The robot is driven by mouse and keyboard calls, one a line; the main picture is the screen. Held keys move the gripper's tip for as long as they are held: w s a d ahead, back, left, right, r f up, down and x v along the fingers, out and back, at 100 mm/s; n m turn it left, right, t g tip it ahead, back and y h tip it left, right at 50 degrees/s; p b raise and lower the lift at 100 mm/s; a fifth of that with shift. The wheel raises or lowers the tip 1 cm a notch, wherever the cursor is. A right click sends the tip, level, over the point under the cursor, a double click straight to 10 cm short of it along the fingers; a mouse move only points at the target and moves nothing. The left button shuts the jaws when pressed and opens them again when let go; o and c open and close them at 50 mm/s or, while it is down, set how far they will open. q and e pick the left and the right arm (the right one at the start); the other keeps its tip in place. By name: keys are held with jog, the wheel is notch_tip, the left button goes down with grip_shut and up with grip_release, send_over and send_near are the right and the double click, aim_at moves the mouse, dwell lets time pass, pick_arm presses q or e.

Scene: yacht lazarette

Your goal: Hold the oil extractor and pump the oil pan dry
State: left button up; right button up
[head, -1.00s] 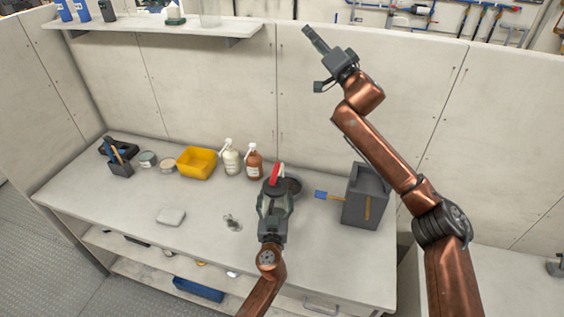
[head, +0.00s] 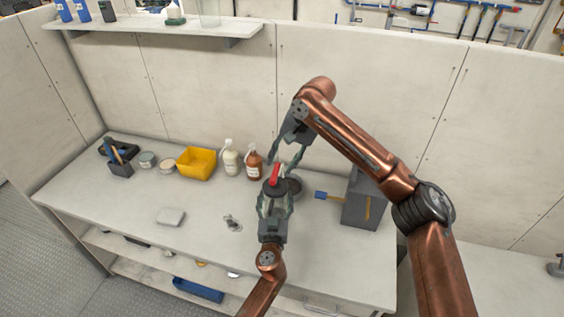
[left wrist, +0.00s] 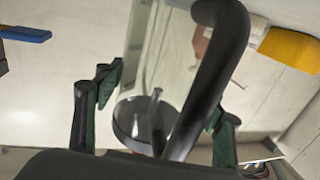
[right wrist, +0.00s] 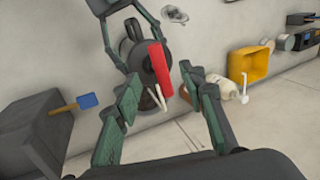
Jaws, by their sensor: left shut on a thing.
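The oil extractor (head: 274,190) has a dark round top, a clear body and a red handle (head: 276,174). My left gripper (head: 275,203) is shut on the extractor and holds it upright over the bench. The extractor's black curved part (left wrist: 212,75) and clear body fill the middle of the left wrist view. A dark round pan (head: 294,187) sits just behind the extractor, partly hidden by it. My right gripper (head: 284,158) is open above the red handle. In the right wrist view the red handle (right wrist: 160,70) lies beyond the open right fingertips (right wrist: 168,98), not gripped.
A grey box (head: 364,205) and a blue-ended brush (head: 322,195) are to the right. White (head: 231,160) and brown (head: 254,162) bottles and a yellow bin (head: 196,162) stand behind left.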

aim_at(275, 176)
jog(key=shift+s+x, duration=0.1)
jog(key=shift+x, duration=1.9)
jog(key=shift+s+x, duration=0.15)
jog(key=shift+x, duration=1.85)
jog(key=shift+f, duration=0.1)
grip_shut()
